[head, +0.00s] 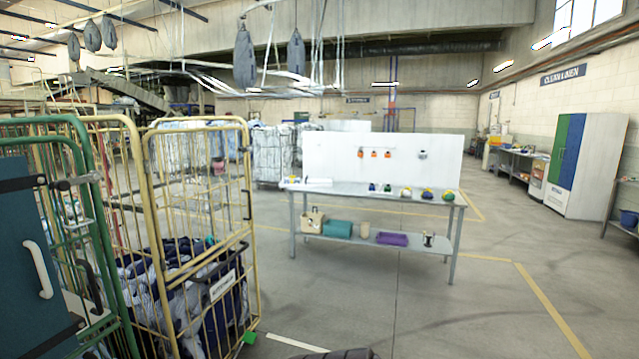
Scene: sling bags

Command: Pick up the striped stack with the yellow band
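I cannot make out a striped stack with a yellow band in the head view. Several small coloured items sit on the top of a grey workbench (340,187) in the middle distance.
A yellow wire cage trolley (250,215) holding dark and pale cloth stands close at left, beside a green-framed one (95,210). A blue and green cabinet (590,165) stands at far right. The floor (440,300) before the workbench is mostly clear.

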